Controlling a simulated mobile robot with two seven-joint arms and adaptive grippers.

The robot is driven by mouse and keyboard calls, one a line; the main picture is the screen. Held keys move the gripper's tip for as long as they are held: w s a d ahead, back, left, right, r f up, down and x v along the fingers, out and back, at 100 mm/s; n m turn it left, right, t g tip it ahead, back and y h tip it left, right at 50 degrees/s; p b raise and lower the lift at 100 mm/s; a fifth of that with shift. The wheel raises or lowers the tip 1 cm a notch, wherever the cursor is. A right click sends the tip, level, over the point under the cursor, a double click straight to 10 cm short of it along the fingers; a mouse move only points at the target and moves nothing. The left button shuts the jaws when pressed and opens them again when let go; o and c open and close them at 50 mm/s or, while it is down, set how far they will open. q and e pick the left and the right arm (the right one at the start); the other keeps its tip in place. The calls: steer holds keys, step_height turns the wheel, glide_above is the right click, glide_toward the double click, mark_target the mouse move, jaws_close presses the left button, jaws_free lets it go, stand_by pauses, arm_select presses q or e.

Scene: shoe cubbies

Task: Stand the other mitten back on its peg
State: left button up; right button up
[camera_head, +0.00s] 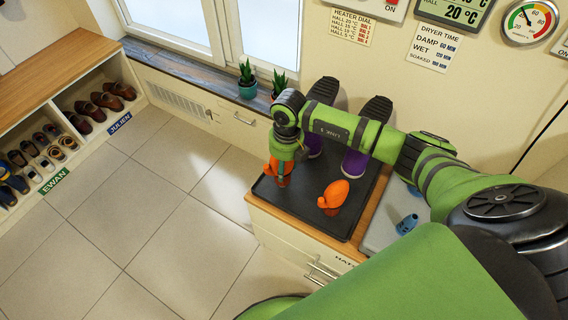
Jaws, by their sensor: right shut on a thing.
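One orange mitten (277,172) is at the left side of the black tray (315,220), under my right gripper (284,160). My right gripper reaches down from above and is shut on this mitten, covering part of it. I cannot tell whether the mitten touches the tray. The second orange mitten (334,194) stands on the tray further right, apart from the gripper. Any peg under either mitten is hidden or too small to make out. My left gripper is not in view.
Purple boots with dark soles (355,163) stand at the tray's back, partly behind my right arm. Potted plants (247,80) stand on the sill. A blue object (407,224) lies right of the tray. Shoe cubbies (60,100) are at far left. The tray's front is clear.

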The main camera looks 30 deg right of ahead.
steer(key=shift+f+b, duration=0.3)
steer(key=shift+f, duration=0.2)
steer(key=shift+f, duration=0.25)
